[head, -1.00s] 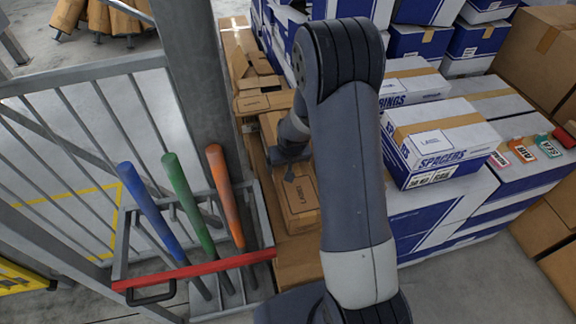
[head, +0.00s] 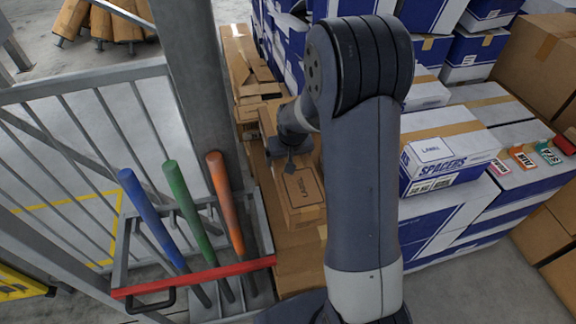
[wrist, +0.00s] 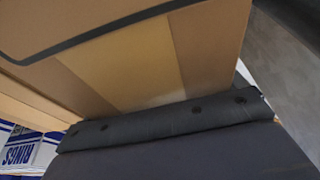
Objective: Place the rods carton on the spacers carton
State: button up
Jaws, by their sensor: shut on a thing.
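The spacers carton (head: 445,160) is white and blue with tan tape and lies on white-blue cartons right of my arm; my arm hides its left end. My gripper (head: 290,160) is at a long brown carton (head: 303,197) left of my arm. This carton has a small label; I cannot read the name rods on it. In the wrist view the dark gripper pad (wrist: 165,122) presses along the brown carton (wrist: 120,60), which fills the upper part. My gripper is shut on it. Whether the carton is clear of the brown boxes below is hard to tell.
A rack with blue, green and orange bats (head: 225,200) and a red bar (head: 195,277) stands left of the brown carton, beside a grey post (head: 185,80). Small coloured label cards (head: 521,157) lie right of the spacers carton. Stacked blue-white cartons (head: 435,50) stand behind.

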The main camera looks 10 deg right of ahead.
notch_tip(320, 180, up, 12)
jog(key=shift+f, duration=0.15)
jog(key=s+f+p, duration=0.1)
jog(key=s+f, duration=0.1)
jog(key=f, duration=0.2)
jog(key=s+f, duration=0.1)
jog(key=f, duration=0.4)
jog(key=s+f+p, duration=0.1)
jog(key=s+f, duration=0.1)
jog(key=f, duration=0.2)
jog(key=shift+s+f+p, duration=0.2)
jog(key=shift+s+p, duration=0.1)
jog(key=shift+p, duration=0.05)
